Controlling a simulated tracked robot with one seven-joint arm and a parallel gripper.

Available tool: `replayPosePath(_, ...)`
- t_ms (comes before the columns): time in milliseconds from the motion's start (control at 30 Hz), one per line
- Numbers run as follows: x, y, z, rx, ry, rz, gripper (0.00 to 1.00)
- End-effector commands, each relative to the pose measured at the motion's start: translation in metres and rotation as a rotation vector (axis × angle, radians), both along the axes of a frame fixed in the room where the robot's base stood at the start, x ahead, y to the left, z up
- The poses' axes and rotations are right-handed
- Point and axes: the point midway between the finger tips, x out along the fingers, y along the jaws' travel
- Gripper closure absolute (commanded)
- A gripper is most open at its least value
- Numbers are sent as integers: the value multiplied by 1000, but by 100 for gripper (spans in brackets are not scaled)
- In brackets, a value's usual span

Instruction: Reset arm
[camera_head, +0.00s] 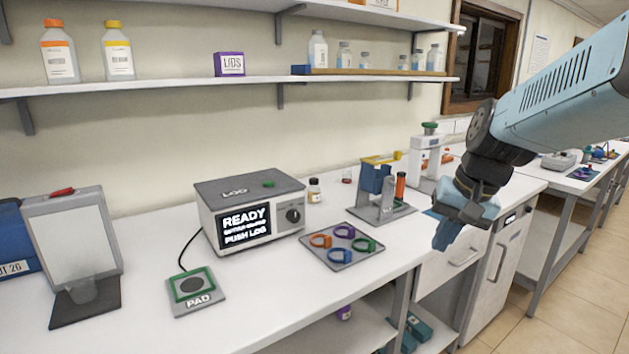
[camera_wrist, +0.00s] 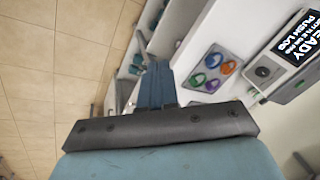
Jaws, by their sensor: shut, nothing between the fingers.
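My blue arm reaches in from the upper right in the head view. My gripper (camera_head: 449,232) hangs in front of the bench edge at the right, before the white drawers. Its blue fingers are together and hold nothing. In the wrist view my gripper (camera_wrist: 154,65) also shows with its fingers closed, pointing towards the floor and bench front. It touches nothing that I can see.
The white bench (camera_head: 290,290) holds a LOG box (camera_head: 250,215) with a lit screen, a green PAD (camera_head: 193,290), a grey tray (camera_head: 343,258) with several coloured rings and a blue-yellow stand (camera_head: 378,188). A shelf (camera_head: 200,88) with bottles runs above. Tiled floor (camera_head: 560,300) is clear at right.

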Motion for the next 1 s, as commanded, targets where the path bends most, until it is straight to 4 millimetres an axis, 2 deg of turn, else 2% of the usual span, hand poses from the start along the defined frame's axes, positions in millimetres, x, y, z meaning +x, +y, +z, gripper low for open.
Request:
replayPosePath(200,-37,1,19,-137,-131,117,100)
replayPosePath(400,-63,-2,30,-239,-232,199,100)
replayPosePath(600,-75,-4,35,-288,-284,238,100)
replayPosePath(1000,-76,-5,35,-294,-289,243,100)
